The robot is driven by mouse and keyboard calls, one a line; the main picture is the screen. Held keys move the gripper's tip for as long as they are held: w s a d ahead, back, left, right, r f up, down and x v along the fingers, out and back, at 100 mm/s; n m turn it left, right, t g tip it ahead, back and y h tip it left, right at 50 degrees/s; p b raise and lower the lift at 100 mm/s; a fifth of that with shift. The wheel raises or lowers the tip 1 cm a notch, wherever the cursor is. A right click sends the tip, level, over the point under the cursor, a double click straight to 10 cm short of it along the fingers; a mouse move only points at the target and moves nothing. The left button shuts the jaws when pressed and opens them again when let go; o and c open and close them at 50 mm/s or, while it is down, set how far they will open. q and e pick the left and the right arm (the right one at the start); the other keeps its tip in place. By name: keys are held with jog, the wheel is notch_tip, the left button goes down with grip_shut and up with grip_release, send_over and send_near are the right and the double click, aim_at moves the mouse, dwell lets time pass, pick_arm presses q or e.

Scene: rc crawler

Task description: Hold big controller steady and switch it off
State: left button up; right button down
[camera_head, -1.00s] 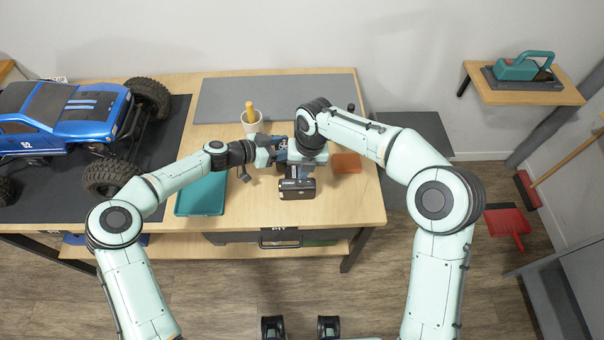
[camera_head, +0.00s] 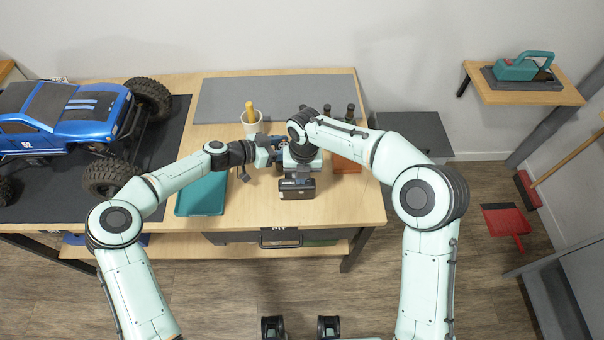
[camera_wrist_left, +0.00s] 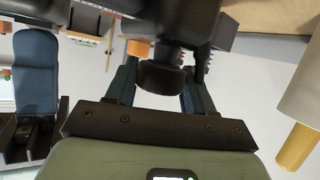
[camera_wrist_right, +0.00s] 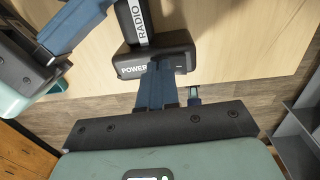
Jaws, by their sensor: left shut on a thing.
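The big controller (camera_head: 297,190) is a dark device above the front middle of the bench. My right gripper (camera_head: 298,160) is over the controller. In the right wrist view its blue fingers (camera_wrist_right: 160,75) are together, tips at the POWER face. They cover part of that face, and I cannot tell whether they touch it.
A blue truck (camera_head: 70,115) stands on a dark mat at the left. A teal tray (camera_head: 202,196) lies beside my left forearm.

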aim_at(308, 181)
jog(key=shift+s+d+f, duration=0.1)
jog(key=shift+d+f, duration=0.1)
jog(key=shift+f, duration=0.1)
jog(key=shift+d, duration=0.85)
jog(key=shift+r, duration=0.15)
notch_tip(308, 181, up, 14)
jog(key=shift+r, duration=0.2)
jog(key=shift+w+d+n+y, duration=0.35)
jog(key=shift+d+n+y, duration=0.05)
jog(key=shift+n, duration=0.1)
